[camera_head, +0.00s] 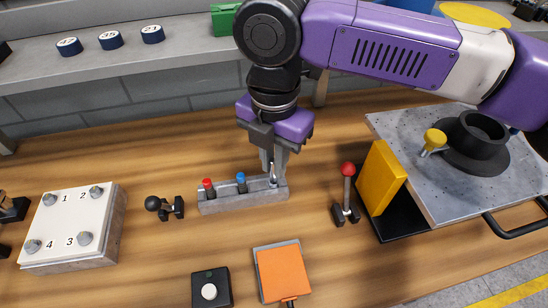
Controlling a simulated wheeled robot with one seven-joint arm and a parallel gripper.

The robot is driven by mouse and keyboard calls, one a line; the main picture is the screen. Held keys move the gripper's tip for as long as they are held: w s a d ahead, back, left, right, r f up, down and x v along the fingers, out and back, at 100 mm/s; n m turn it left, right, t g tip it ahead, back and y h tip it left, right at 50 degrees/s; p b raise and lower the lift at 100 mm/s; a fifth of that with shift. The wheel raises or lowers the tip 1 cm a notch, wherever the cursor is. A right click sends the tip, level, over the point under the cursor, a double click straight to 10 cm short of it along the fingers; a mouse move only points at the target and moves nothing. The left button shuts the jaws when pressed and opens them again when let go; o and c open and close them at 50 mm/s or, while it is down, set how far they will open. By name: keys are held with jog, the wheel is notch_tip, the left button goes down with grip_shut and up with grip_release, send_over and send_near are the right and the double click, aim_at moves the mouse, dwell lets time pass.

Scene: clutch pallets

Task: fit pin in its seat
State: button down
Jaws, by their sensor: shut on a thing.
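A grey rack (243,202) stands on the wooden bench with a row of pins in it. A red-topped pin (208,185) is at its left and a blue-topped pin (241,180) near its middle. My gripper (273,170) points down over the right end of the rack. It is shut on a slim silver pin (273,176), which stands about upright at the rack's right end. The fingers hide part of this pin, and I cannot tell whether its lower end is inside the rack.
A white numbered block (74,220) with several knobs is at left. A black ball-handled clamp (164,207), red-knobbed lever (346,195) and yellow panel (380,178) flank the rack. A black button box (210,289) and orange pad (283,273) lie in front.

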jog(key=shift+f, duration=1.3)
jog(key=c, duration=1.3)
grip_release()
jog(key=shift+c, duration=0.2)
jog(key=shift+o, duration=0.2)
jog(key=o, duration=0.4)
jog(key=shift+c, duration=0.2)
jog(key=shift+r+p, duration=3.45)
jog(key=shift+r, duration=0.1)
